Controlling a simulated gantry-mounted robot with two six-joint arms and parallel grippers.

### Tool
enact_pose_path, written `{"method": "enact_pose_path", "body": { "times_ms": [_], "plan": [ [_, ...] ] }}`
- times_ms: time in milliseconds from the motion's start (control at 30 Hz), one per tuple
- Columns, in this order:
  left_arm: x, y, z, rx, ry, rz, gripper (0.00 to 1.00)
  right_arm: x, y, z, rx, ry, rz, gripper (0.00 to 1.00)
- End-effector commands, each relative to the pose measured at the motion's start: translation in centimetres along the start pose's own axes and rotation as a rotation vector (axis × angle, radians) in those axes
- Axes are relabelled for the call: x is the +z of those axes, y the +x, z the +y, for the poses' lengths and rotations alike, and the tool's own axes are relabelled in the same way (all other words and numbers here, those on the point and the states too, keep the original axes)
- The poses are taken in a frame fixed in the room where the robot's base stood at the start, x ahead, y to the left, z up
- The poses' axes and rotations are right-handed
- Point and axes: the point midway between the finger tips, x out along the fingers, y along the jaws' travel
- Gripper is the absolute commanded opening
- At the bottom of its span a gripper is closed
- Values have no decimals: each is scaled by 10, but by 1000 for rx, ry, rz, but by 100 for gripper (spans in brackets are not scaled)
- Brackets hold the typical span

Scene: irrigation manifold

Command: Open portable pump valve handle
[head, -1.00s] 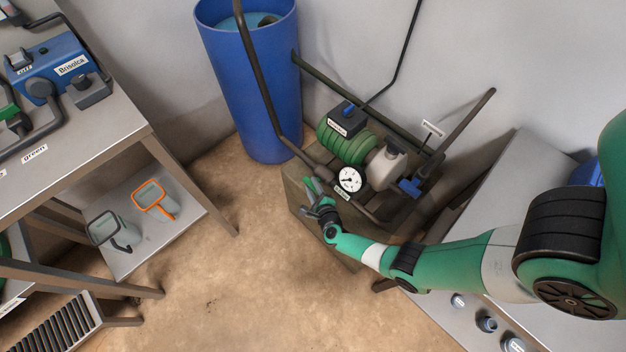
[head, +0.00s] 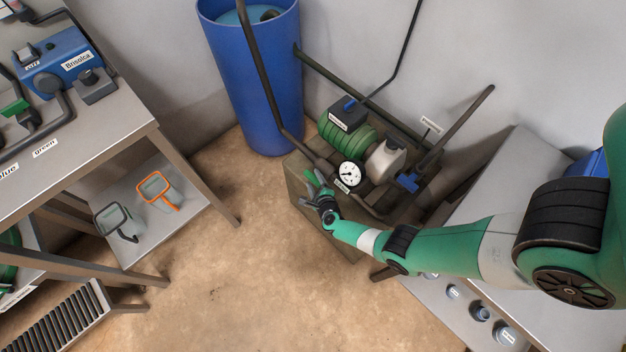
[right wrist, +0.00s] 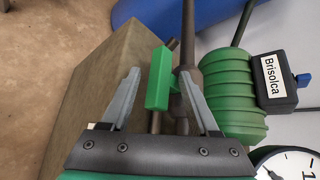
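The portable pump, with a green ribbed motor (head: 344,137), a dark box labelled Brisolca and a white-faced gauge (head: 349,174), sits on a block by the wall. Its green valve handle (right wrist: 159,80) shows in the right wrist view, on a dark pipe (right wrist: 187,60) left of the motor. My right gripper (head: 311,187) is at the pump's front left corner. In the right wrist view its two grey fingers (right wrist: 158,72) are spread, one on each side of the handle, with gaps showing. The handle is small and partly hidden in the head view. My left gripper is out of view.
A blue barrel (head: 254,85) stands behind the pump, with a dark pipe running down from it. A metal table (head: 105,130) is at left, with two scoops on its lower shelf. A grey bench (head: 500,185) is at right. The floor (head: 240,270) between is clear.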

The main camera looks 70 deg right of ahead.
Motion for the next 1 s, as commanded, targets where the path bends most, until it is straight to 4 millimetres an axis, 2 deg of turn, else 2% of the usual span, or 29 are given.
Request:
{"method": "enact_pose_path", "body": {
  "times_ms": [267, 367, 533, 700, 833, 1000],
  "plan": [
    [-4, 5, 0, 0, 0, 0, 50, 4, -6, -2, -2, -1, -4, 61],
    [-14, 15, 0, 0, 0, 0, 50, 6, -22, -4, 0, -2, -4, 61],
    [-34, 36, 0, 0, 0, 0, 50, 6, -64, -7, 2, -3, -5, 61],
    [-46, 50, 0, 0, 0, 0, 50, 4, -99, -4, 3, -4, -5, 61],
    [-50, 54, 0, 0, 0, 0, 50, 2, -113, -2, 0, -1, -3, 61],
    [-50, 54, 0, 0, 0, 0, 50, 0, -117, -1, -2, 1, 0, 61]
  ]
}}
